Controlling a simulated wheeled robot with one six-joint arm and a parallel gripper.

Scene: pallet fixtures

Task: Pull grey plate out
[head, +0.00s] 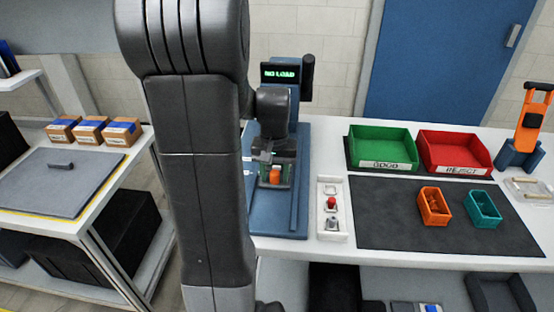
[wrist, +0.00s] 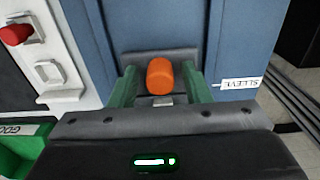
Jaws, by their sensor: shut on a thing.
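A small grey plate (wrist: 187,58) with an orange cylinder (wrist: 159,76) on it shows in the wrist view, at the blue fixture. My gripper (wrist: 163,84) has green fingers, one on each side of the plate, and appears shut on it. The fingers stand apart from the cylinder. In the head view my gripper (head: 275,174) is low over the blue fixture base (head: 277,222), with the orange cylinder (head: 274,176) between its fingers. The finger contacts are too small to make out clearly.
The blue fixture's display (head: 280,73) reads "NO LOAD". A button panel (head: 332,208) stands right of it, then a dark mat (head: 385,230), green bin (head: 381,141) and red bin (head: 455,148). A larger grey board (head: 50,190) lies on the left cart beside several boxes.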

